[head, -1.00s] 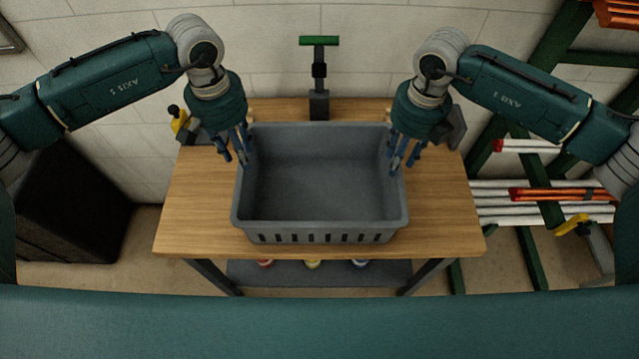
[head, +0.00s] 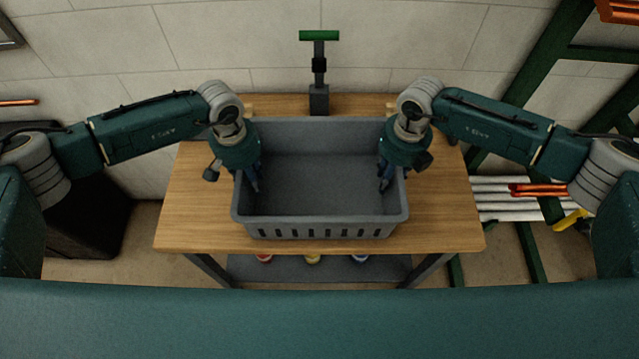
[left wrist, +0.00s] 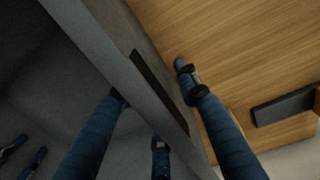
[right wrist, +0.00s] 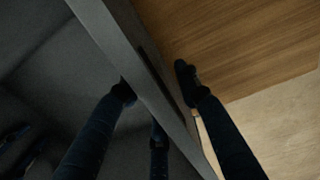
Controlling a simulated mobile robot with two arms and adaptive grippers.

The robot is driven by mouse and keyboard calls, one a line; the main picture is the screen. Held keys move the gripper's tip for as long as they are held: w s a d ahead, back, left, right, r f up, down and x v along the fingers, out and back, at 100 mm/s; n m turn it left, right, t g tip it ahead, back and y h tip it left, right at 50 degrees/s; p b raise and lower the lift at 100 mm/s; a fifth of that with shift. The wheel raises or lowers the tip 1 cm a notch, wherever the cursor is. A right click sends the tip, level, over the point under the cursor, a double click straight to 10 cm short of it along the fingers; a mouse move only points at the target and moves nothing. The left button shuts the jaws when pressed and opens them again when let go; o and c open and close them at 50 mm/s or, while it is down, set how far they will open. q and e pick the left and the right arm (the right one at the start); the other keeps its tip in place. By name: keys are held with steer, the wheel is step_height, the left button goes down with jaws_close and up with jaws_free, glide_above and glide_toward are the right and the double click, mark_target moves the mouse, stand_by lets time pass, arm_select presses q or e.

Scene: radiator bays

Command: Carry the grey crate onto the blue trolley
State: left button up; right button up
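The grey crate (head: 320,218) is empty and stands upright on a wooden table (head: 450,225). My left gripper (head: 248,182) is at its left wall, and my right gripper (head: 390,180) is at its right wall. In the left wrist view, fingers stand on both sides of the crate wall (left wrist: 112,45), with a gap beside the outer finger. In the right wrist view, fingers likewise straddle the crate wall (right wrist: 120,50), with a narrow gap outside. Both grippers look open around the walls. The blue trolley is not recognisable in any view.
A stand with a green bar (head: 319,72) is behind the crate at the table's back. White and orange tubes (head: 510,195) lie in a green rack at the right. A black box (head: 85,215) stands at the left. Bare tabletop flanks the crate.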

arm_select(q)
steer(key=shift+f, duration=0.9)
arm_select(e)
steer(key=shift+f, duration=0.7)
arm_select(q)
jaws_close()
arm_select(e)
jaws_close()
steer(key=shift+r, duration=0.1)
